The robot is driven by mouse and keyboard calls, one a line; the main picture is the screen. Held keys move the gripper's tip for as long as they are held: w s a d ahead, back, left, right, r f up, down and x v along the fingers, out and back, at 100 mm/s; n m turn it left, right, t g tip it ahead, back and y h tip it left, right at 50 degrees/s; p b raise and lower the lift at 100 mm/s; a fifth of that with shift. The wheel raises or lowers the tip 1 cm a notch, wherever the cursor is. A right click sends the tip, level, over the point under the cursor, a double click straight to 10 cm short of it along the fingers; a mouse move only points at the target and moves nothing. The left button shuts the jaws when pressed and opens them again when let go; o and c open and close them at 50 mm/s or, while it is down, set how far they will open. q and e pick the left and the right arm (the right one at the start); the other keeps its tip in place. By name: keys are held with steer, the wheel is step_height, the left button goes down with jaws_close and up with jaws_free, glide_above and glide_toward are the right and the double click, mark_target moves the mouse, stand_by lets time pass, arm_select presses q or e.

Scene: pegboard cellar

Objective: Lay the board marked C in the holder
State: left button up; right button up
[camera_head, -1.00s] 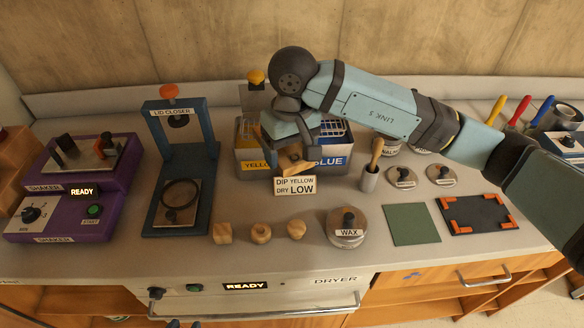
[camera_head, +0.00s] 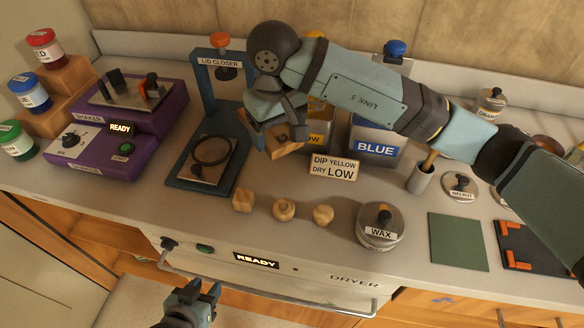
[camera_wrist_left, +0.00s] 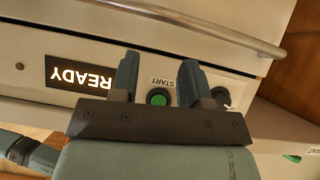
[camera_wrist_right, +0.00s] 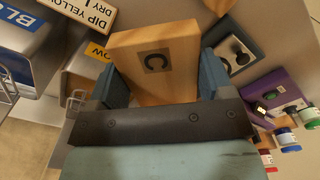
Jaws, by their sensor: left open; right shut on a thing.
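The board marked C (camera_wrist_right: 180,80) is a pale wooden block with a dark C label facing the right wrist camera. My right gripper (camera_wrist_right: 155,88) is shut on it. In the head view the board (camera_head: 286,147) is partly hidden by the gripper, in the air between the lid closer and the yellow tank. A dark plate with orange corners (camera_head: 530,243), which looks like the holder, lies empty at the right, partly cut off by the frame. My left gripper (camera_head: 203,292) is open and empty, in front of the dryer; its fingers show in the left wrist view (camera_wrist_left: 160,80).
The lid closer (camera_head: 187,175) stands left of the board and the purple shaker (camera_head: 150,125) farther left. A DIP YELLOW sign (camera_head: 334,168), the blue tank (camera_head: 375,148), wax tin (camera_head: 380,228) and small wooden pieces (camera_head: 284,210) stand nearby. A green mat (camera_head: 458,241) lies beside the dark plate.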

mark_target(280, 185)
step_height(280, 185, down, 14)
steer(key=shift+r, duration=0.1)
stand_by(0.4)
steer(key=shift+f, duration=0.2)
steer(key=o, duration=1.1)
steer(key=shift+c, duration=0.2)
